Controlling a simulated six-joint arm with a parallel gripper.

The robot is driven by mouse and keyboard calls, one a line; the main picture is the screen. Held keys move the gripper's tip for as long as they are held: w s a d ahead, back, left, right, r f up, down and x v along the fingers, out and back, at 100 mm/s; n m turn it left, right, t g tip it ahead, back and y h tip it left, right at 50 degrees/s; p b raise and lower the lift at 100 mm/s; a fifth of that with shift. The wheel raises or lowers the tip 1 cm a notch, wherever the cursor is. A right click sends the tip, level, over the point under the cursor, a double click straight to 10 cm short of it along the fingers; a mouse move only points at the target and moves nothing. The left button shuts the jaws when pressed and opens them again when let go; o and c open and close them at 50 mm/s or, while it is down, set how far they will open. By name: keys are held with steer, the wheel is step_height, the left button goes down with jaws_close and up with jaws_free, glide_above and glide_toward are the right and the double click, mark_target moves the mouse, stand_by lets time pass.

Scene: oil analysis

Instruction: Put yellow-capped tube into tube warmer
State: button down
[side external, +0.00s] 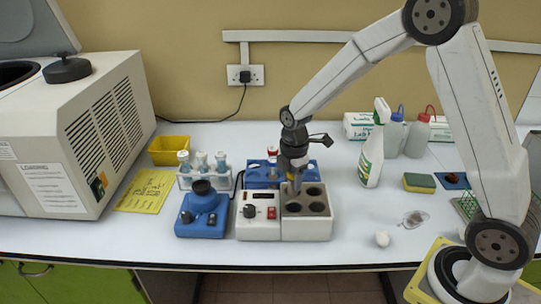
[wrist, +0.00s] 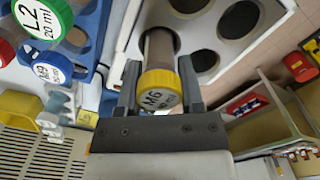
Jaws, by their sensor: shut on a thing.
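My gripper (side external: 293,188) is above the rear left well of the tube warmer (side external: 305,228), a pale block with several round wells and a control panel at its left. In the wrist view, my gripper (wrist: 160,92) is shut on the yellow-capped tube (wrist: 159,82), whose cap reads M6. The tube's body points down at a well of the warmer (wrist: 184,22), and its lower end appears to be within that well. How deep it sits cannot be told. The other wells I can see look empty.
A blue vortex mixer (side external: 201,215) stands left of the warmer. A blue rack (side external: 262,175) is behind it, with a red-capped tube (side external: 271,153). A white rack (side external: 200,182) holds several tubes. A spray bottle (side external: 373,150) stands at right.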

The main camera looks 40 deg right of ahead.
steer(key=shift+f, duration=0.1)
steer(key=shift+c, duration=0.7)
jaws_free()
steer(key=shift+r, duration=3.95)
